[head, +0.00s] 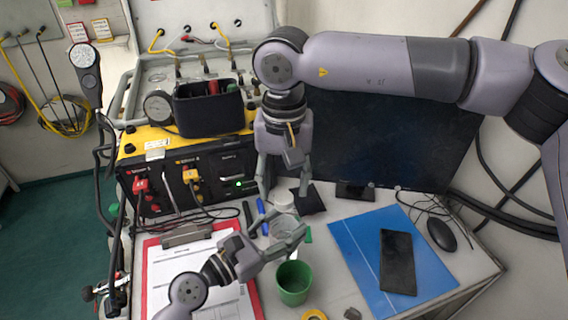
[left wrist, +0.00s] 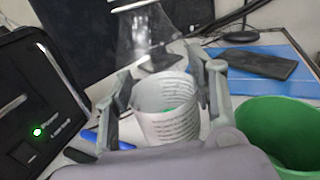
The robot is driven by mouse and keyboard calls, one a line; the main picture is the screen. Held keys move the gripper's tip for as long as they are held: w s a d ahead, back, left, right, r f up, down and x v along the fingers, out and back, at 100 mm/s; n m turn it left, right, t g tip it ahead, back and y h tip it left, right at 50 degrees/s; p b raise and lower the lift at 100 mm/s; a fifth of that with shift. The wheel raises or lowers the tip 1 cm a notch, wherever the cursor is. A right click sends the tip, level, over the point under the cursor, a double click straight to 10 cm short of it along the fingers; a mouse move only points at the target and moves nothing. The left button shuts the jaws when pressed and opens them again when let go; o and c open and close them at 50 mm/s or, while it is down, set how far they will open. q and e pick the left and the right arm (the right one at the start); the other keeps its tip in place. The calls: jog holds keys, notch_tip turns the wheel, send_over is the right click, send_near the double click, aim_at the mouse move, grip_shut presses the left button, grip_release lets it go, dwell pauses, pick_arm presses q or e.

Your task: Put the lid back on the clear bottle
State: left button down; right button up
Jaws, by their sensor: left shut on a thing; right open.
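My left gripper (head: 287,236) is shut on the clear bottle (head: 283,231), whose body shows between the fingers above the desk. In the left wrist view the left gripper (left wrist: 163,108) holds a pale cylinder with printed text, the bottle (left wrist: 168,122); its top looks open. A small round white thing, possibly the lid (head: 283,199), shows just beyond the bottle; I cannot tell whether it touches it. My right gripper (head: 283,192) hangs above, pointing down, open, with its fingertips on either side of the white thing in the head view. I cannot tell its height gap.
A green cup (head: 293,285) stands close in front of my left gripper. A blue folder (head: 350,250) with a black phone (head: 397,262) lies right. A red clipboard (head: 155,290) lies left.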

jog(key=shift+f, duration=1.4)
